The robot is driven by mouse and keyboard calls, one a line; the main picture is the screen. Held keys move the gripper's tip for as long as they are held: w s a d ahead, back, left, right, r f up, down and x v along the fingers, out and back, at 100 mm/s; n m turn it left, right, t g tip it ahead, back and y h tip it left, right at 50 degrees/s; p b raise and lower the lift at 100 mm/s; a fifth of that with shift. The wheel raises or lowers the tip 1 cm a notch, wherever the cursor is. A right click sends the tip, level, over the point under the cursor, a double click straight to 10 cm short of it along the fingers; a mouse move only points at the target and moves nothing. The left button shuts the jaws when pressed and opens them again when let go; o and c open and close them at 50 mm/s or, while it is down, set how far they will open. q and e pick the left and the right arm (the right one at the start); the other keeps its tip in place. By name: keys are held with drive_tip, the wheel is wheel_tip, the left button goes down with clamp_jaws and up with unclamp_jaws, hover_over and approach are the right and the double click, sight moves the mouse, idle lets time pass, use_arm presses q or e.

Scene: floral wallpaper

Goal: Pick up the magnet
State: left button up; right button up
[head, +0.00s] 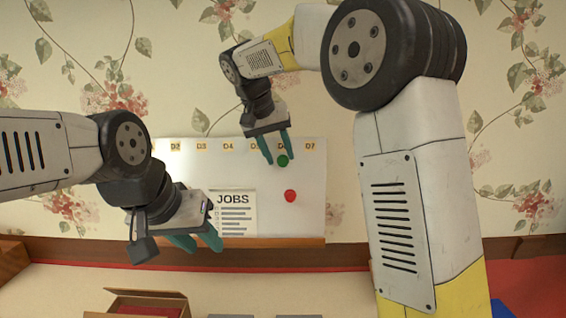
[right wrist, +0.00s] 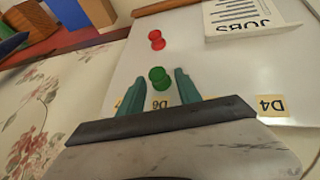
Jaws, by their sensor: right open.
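A green magnet (head: 282,160) is on the whiteboard (head: 265,212), below the row of D labels near D6. In the right wrist view the green magnet (right wrist: 159,77) shows between my fingertips, with gaps on both sides. A red magnet (head: 290,196) is lower on the board; it also shows in the right wrist view (right wrist: 156,39). My right gripper (head: 278,157) is open and empty at the green magnet; its fingers also show in the right wrist view (right wrist: 160,83). My left gripper (head: 206,246) is open and empty near the board's lower left.
A JOBS sheet (head: 234,213) is on the board left of the red magnet. A wooden ledge (head: 280,257) runs along the board's bottom. An open cardboard box (head: 145,299) sits below at left. Floral wallpaper surrounds the board.

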drive_tip(key=shift+x, duration=0.85)
clamp_jaws()
drive_tip(key=shift+r, duration=0.1)
